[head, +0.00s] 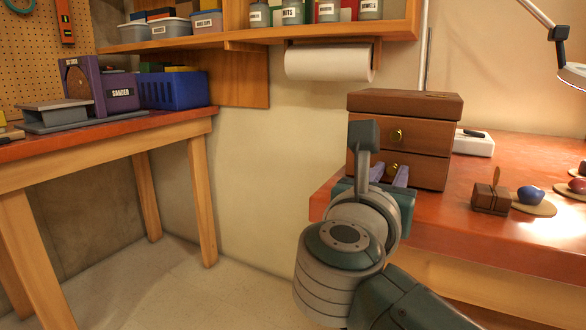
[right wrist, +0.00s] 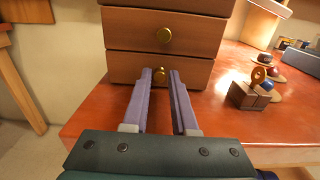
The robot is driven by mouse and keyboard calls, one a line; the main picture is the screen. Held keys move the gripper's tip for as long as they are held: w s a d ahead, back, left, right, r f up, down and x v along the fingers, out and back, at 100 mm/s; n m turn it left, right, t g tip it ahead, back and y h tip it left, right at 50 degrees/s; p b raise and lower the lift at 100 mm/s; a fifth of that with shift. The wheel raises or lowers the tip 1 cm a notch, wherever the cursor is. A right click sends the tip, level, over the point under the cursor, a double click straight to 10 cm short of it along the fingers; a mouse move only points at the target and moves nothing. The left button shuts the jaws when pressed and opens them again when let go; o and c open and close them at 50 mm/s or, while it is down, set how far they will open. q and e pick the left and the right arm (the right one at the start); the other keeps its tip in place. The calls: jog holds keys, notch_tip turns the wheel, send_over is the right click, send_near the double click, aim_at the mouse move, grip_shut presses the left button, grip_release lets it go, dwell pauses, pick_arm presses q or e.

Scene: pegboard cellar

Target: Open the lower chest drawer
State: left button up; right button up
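The brown wooden chest (head: 405,105) stands at the left end of the red-topped bench. Its upper drawer (head: 425,138) and lower drawer (head: 428,172) each have a round brass knob, and both look shut. The lower knob (right wrist: 160,75) shows in the right wrist view. My right gripper (right wrist: 161,74) is in front of the lower drawer, with its two purple fingers apart and the lower knob between their tips. Contact with the knob cannot be made out. In the head view, my right gripper (head: 389,174) partly covers the lower drawer. My left gripper is not in view.
The bench top (head: 540,230) holds a small brown block-like object (head: 490,198), a blue item (head: 530,195) on a round mat and a white box (head: 474,143), all right of the chest. A second bench (head: 150,124) stands left. The floor between is clear.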

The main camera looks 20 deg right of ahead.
grip_shut()
dwell(1.0)
